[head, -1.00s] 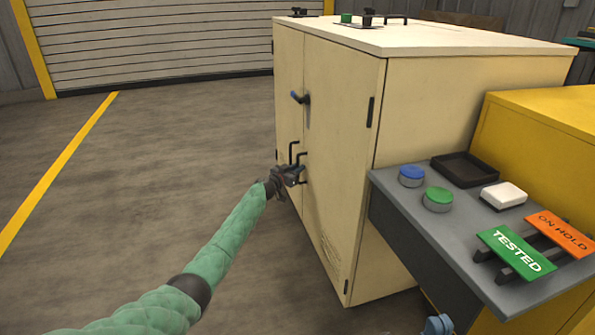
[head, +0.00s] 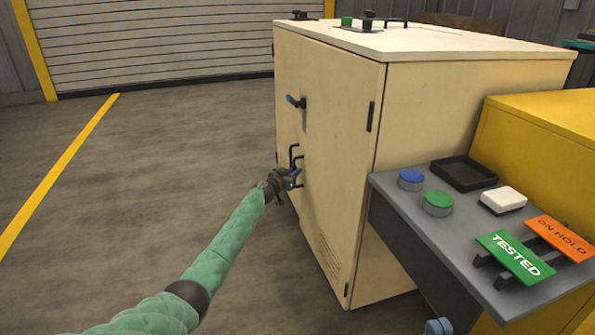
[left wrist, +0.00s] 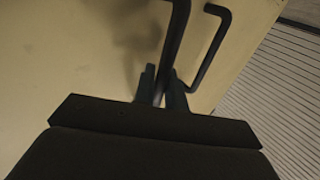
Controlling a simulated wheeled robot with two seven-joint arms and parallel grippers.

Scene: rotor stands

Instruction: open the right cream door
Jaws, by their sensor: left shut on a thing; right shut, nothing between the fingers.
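The cream cabinet (head: 470,110) stands right of centre. Its right cream door (head: 340,160) has a dark hinge on its right edge, a latch lever (head: 298,102) with a blue tip, and a black bar handle (head: 298,160). The door appears slightly ajar; the width of any gap is hard to tell. My left gripper (head: 293,178) is shut on the right door's bar handle, which passes between its fingers in the left wrist view (left wrist: 160,85). The other bar handle (left wrist: 210,45) is beside it. My right gripper (head: 438,327) barely shows at the bottom edge, shut and empty.
A grey shelf (head: 400,205) with blue and green buttons, a black tray (head: 464,174) and TESTED and ON HOLD signs juts out right of the cabinet. A yellow cabinet (head: 540,115) stands behind it. The floor (head: 150,190) left of the doors is clear.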

